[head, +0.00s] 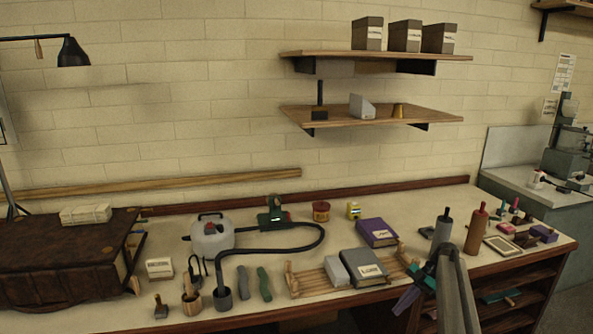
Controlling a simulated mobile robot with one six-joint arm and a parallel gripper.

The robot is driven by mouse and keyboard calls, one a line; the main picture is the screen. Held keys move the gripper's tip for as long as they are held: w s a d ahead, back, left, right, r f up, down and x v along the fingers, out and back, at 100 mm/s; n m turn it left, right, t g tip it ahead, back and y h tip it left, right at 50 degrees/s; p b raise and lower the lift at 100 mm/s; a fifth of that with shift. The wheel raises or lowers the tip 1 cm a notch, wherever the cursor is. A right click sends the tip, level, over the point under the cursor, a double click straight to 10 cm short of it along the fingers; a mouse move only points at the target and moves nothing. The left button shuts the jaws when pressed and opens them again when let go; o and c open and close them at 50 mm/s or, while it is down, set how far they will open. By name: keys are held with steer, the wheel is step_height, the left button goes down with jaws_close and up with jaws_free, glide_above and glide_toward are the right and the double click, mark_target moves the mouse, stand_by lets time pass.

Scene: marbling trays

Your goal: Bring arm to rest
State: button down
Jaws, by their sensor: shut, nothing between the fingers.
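My grey arm (458,295) rises from the bottom edge at the right and bends over the front of the workbench (330,318). My gripper (403,303), dark with green and purple parts, is at the arm's end, low near the bench's front edge. It is shut and holds nothing. It appears just right of the wooden rack (301,286) that bears a grey book (364,268). Its fingertips are small and dark, and I cannot tell how high they are above the bench.
A dark grey bottle (441,230) and a brown bottle (476,232) stand close behind my arm. A purple book (377,232) lies farther back. A white tank (212,239) and a looping black hose (270,247) occupy the middle left. Two wall shelves (375,115) hang above.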

steer(key=s+a+f+m+g+h+b, duration=0.15)
steer(key=s+a+f+g, duration=0.25)
steer(key=s+a+f, duration=1.75)
steer(key=s+a+f+m+g+h, duration=0.15)
steer(key=s+f, duration=0.25)
steer(key=s, duration=0.5)
steer(key=s+f+m+t+h, duration=0.1)
steer(key=s+f+m+h, duration=0.15)
steer(key=s+f, duration=0.4)
steer(key=s+d+m+t+h, duration=0.2)
steer(key=s+d+m+h, duration=0.1)
steer(key=s+m, duration=0.9)
steer(key=d+f+m, duration=0.1)
steer(key=m, duration=0.2)
steer(key=shift+m, duration=0.35)
